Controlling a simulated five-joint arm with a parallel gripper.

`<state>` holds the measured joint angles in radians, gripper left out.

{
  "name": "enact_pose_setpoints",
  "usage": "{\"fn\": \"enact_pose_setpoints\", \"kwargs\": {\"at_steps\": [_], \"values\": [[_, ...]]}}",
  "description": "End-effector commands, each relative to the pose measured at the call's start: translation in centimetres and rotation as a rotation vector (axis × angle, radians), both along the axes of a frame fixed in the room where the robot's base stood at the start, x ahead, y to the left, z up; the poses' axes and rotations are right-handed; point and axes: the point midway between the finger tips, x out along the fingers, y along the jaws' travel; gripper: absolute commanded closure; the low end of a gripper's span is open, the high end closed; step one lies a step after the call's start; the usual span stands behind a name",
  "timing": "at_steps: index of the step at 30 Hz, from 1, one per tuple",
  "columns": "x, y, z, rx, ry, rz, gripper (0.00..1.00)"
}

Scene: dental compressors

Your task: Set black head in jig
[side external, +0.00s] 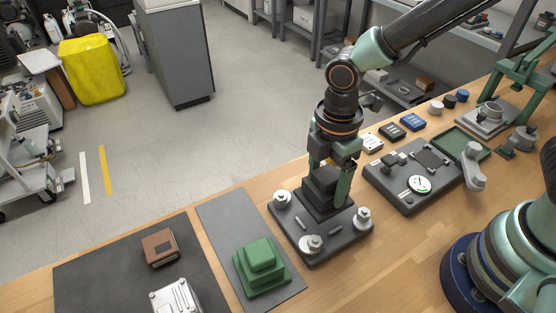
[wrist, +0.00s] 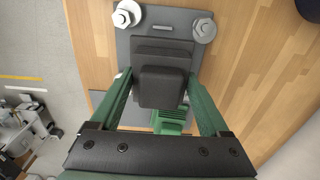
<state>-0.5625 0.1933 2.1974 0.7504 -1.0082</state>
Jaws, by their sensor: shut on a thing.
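The black head (side external: 321,190) is a dark stepped block. My gripper (side external: 328,174) is shut on it, with one green finger on each side. The head is upright at the middle of the jig (side external: 347,236), a dark grey plate with silver knobs near its corners. In the wrist view the head's top block (wrist: 162,88) sits between the fingers (wrist: 160,78), over the jig plate (wrist: 179,21). The head's base appears to be at plate level, but its underside is hidden, so I cannot tell whether it is fully seated.
A green stepped head (side external: 260,256) stands on a grey mat (side external: 222,220) left of the jig. A brown block (side external: 160,246) and a silver head (side external: 176,297) are on a dark mat (side external: 95,275). A gauge plate (side external: 398,197) stands right, near a green tray (side external: 462,137).

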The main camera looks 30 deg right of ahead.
Motion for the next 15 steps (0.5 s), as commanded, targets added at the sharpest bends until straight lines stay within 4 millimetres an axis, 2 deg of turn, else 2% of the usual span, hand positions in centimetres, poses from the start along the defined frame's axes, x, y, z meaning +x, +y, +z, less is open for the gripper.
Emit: {"fn": "enact_pose_setpoints", "kwargs": {"at_steps": [9,15], "values": [[0.0,0.0,-2.7,0.0,0.001,0.0,1.0],[0.1,0.1,-2.7,0.001,-0.002,0.0,1.0]]}}
